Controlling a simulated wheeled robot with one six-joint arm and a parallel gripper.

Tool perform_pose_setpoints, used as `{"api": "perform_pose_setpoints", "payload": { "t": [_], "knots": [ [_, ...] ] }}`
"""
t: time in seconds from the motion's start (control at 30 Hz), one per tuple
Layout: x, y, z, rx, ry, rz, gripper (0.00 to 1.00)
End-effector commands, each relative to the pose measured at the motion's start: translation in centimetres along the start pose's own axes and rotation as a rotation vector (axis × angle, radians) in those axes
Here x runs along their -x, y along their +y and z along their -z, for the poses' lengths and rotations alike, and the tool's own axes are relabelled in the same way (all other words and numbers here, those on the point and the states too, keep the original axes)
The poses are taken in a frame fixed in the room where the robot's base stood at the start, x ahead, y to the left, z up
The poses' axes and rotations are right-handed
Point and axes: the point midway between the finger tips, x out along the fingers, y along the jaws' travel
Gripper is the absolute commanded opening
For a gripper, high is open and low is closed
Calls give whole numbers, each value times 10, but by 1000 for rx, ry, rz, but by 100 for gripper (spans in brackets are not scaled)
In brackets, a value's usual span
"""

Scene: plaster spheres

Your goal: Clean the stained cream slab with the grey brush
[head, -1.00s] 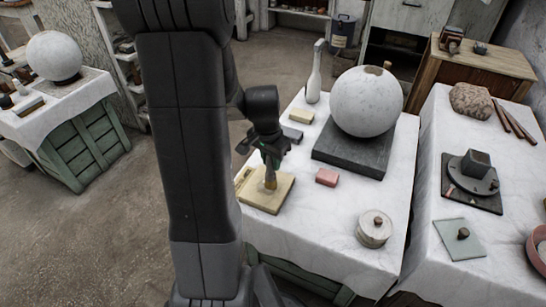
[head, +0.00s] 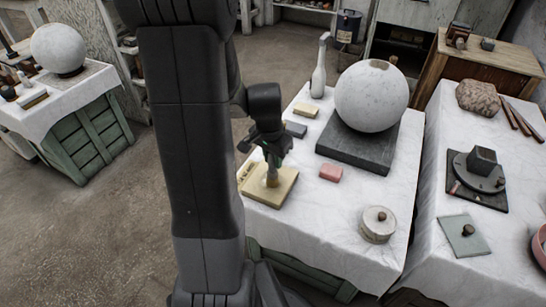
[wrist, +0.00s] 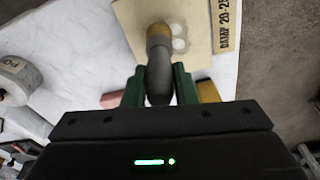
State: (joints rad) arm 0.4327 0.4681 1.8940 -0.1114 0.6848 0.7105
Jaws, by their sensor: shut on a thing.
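The cream slab (head: 284,187) lies on the white cloth at the near left of the middle table. In the wrist view the slab (wrist: 196,14) shows pale round spots beside the brush tip. My gripper (head: 271,157) is above the slab, shut on the grey brush (head: 272,177), which points down. In the wrist view my gripper (wrist: 158,88) grips the brush's dark grey body (wrist: 158,62); its yellow-brown end is over the slab, apparently touching it. My gripper hides part of the brush, and the brush covers a patch of the slab.
Nearby are a pink block (head: 331,173), a dark grey block (head: 295,129), a yellow block (head: 306,110), a white bottle (head: 319,78), a round lidded pot (head: 378,225), and a plaster sphere (head: 371,95) on a dark slab. A lettered strip (wrist: 226,22) borders the slab.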

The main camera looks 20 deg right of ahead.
Motion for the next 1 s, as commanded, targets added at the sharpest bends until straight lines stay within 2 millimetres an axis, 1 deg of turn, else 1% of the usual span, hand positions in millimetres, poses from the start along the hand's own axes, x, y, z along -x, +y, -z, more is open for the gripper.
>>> {"api": "perform_pose_setpoints", "payload": {
  "t": [0.27,0.33,0.73,1.0],
  "knots": [
    [-6,0,-1,0,0,0,2],
    [-5,0,-1,0,0,0,2],
    [-3,3,-15,0,0,0,2],
    [-3,2,-13,-1,0,0,2]
  ]
}}
